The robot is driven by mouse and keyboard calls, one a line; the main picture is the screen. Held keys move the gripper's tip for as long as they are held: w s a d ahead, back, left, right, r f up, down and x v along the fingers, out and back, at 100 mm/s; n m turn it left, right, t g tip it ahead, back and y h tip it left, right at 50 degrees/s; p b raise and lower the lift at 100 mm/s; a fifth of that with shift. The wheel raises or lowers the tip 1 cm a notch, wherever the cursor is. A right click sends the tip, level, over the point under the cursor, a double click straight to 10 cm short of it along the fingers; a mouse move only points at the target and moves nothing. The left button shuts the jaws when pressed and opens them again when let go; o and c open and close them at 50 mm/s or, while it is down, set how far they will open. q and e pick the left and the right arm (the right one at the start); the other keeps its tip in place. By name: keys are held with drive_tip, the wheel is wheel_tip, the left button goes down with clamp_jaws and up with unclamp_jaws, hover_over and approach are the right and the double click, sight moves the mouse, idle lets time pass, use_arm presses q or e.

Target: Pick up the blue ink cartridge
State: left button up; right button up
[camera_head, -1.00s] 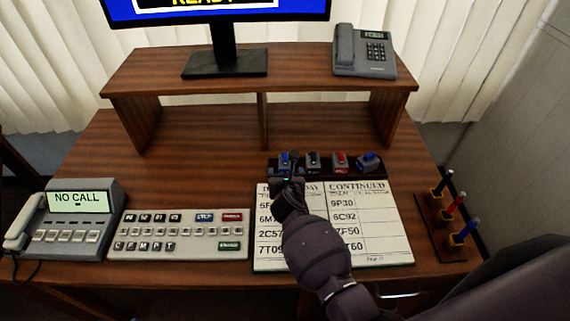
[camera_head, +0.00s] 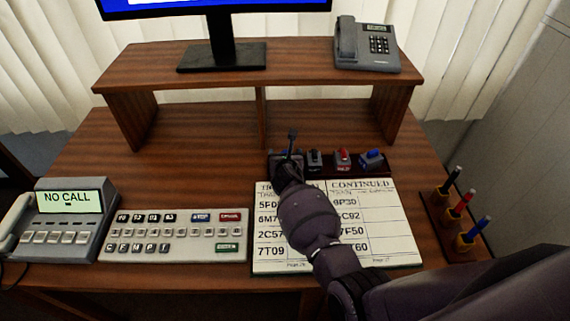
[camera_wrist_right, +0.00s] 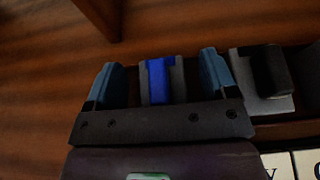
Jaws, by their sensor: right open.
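A blue ink cartridge (camera_wrist_right: 160,80) in a grey holder sits at the left end of a row of cartridges, as the right wrist view shows. In the head view it is mostly hidden by my right gripper (camera_head: 288,155). My right gripper is open, and in the wrist view its two blue-grey fingers stand on either side of the blue cartridge, with gaps visible. A second blue cartridge (camera_head: 371,157) sits at the right end of the row. My left gripper is not in view.
A black cartridge (camera_head: 315,158) and a red cartridge (camera_head: 342,158) stand in the same row. An open logbook (camera_head: 375,225) lies in front. A wooden shelf (camera_head: 160,75) stands behind. A pen holder (camera_head: 437,215) is at right; a button panel (camera_head: 180,240) is at left.

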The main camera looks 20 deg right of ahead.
drive_tip(key=shift+w+d, duration=0.1)
drive_tip(key=shift+w, duration=0.1)
drive_tip(key=shift+c, duration=0.2)
drive_tip(key=c, duration=0.9)
drive_tip(key=shift+c, duration=0.3)
